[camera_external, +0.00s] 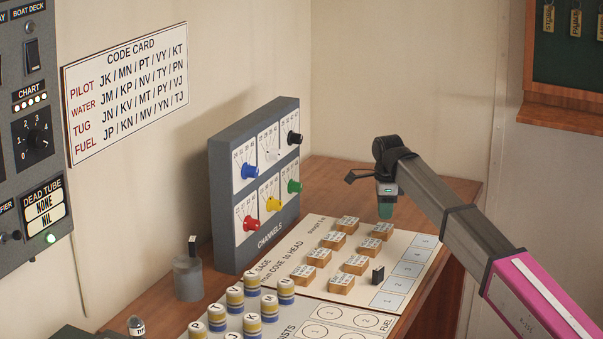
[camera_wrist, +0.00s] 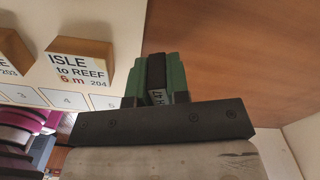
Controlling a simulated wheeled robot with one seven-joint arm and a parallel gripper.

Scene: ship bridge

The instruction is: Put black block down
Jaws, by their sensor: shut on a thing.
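My gripper (camera_external: 386,205) is above the far right part of the passage board (camera_external: 425,240), with its green fingertips pointing down. In the wrist view its green fingers are shut on a black block (camera_wrist: 157,70), which has a small white label near its base. The held block cannot be made out in the external view. A third dark block with a white label (camera_external: 193,240) stands on a grey cylinder (camera_external: 188,278).
Several wooden label blocks (camera_external: 341,283) stand on the board, left of a column of numbered squares (camera_external: 391,300). A grey channel box (camera_external: 228,210) with coloured knobs stands behind. Several striped cylinders (camera_external: 235,299) stand in front. Bare wood (camera_wrist: 220,50) shows beside my gripper.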

